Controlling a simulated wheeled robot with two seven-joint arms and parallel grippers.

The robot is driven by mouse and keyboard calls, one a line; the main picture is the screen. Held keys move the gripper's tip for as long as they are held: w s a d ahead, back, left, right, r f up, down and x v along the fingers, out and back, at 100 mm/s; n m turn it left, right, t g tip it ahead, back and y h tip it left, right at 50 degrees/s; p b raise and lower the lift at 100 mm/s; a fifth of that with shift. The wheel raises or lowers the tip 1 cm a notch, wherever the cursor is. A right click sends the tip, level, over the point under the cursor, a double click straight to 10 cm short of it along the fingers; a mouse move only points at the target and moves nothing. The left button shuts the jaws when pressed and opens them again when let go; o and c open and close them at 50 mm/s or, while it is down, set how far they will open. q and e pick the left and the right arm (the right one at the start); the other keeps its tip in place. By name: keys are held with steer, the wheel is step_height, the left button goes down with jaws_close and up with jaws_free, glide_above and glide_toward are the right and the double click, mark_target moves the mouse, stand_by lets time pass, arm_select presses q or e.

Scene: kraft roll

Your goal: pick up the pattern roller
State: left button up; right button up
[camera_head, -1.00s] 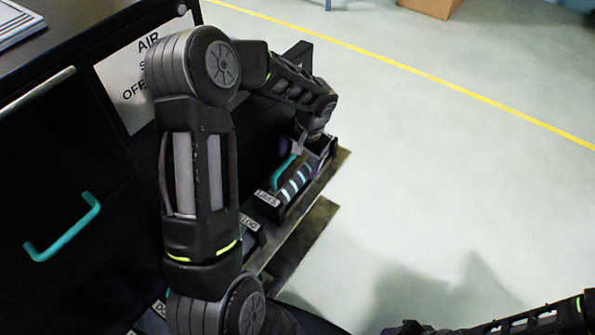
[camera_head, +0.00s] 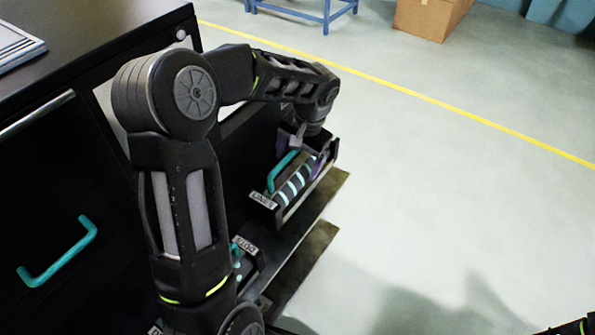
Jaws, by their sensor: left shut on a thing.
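The pattern roller, a dark cylinder with pale teal bands (camera_head: 293,188), sits in a dark frame with a teal handle and a tag reading LINES (camera_head: 262,198). It is in the middle of the head view, over a narrow shelf (camera_head: 328,192) on the cabinet's side. My left gripper (camera_head: 302,152) comes down on its far end, with purplish fingers partly showing, and is shut on it. The exact grip point is partly hidden. The roller appears raised a little above the shelf.
A second holder tagged DOTS (camera_head: 244,246) stands nearer, lower in view, partly behind my left arm. The dark cabinet (camera_head: 95,75) with a teal drawer handle (camera_head: 58,252) fills the left. Open floor lies right; a cardboard box (camera_head: 430,15) is far back.

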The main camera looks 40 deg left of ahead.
arm_select(q)
steer(key=shift+r, duration=0.7)
